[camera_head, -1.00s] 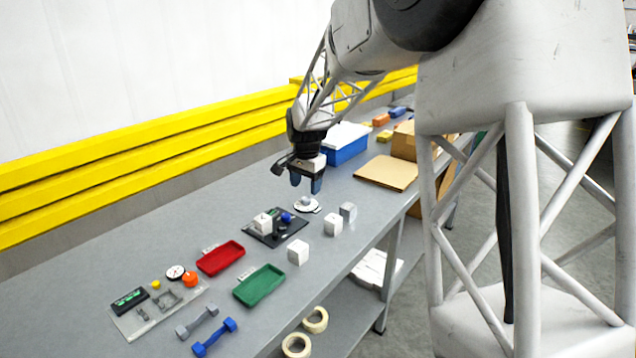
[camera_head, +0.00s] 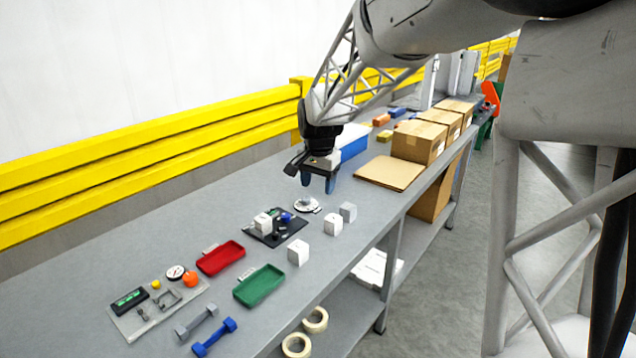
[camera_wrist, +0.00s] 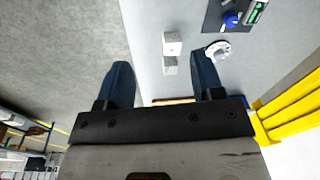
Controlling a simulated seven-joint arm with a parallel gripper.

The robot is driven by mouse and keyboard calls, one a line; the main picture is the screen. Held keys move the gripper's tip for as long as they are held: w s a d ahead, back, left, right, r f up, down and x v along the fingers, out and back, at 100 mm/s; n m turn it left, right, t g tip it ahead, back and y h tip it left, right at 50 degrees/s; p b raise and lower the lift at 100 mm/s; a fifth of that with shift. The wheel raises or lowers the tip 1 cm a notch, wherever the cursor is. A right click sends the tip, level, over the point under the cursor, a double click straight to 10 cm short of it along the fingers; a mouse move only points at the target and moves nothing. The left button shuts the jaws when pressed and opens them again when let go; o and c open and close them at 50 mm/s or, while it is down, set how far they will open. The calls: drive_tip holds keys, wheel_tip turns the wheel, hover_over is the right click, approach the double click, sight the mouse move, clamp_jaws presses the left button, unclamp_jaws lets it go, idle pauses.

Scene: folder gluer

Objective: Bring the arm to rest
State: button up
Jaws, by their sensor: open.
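My gripper (camera_head: 318,184) is open and empty, held above the grey table (camera_head: 130,255) with its blue fingers pointing down. It also shows in the wrist view (camera_wrist: 165,85), where its two fingers stand well apart with nothing between them gripped. In the head view it is above and beyond a round white-and-metal dial (camera_head: 306,205) and a black board (camera_head: 268,232) with a white block on it. My arm reaches in from the upper right.
White cubes (camera_head: 299,252) and a grey cube (camera_head: 348,211) stand near the front edge. Red (camera_head: 220,258) and green (camera_head: 259,286) trays lie nearer. A blue bin (camera_head: 353,149), flat cardboard (camera_head: 390,173) and boxes (camera_head: 418,143) are farther back. Yellow rails (camera_head: 150,160) line the wall.

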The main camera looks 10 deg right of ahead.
idle(0.3)
drive_tip(key=s+d+r+n, duration=0.2)
drive_tip(key=s+d+r, duration=0.1)
drive_tip(key=s, duration=0.8)
drive_tip(key=s+d+r+n, duration=0.1)
drive_tip(key=s+d+r, duration=0.15)
drive_tip(key=s, duration=0.85)
drive_tip(key=s+d+f+n, duration=0.1)
drive_tip(key=s+f+n, duration=0.1)
drive_tip(key=s, duration=0.8)
drive_tip(key=s+d+f+n+t, duration=0.1)
drive_tip(key=s+d+f, duration=0.1)
drive_tip(key=s, duration=0.8)
drive_tip(key=shift+n, duration=0.4)
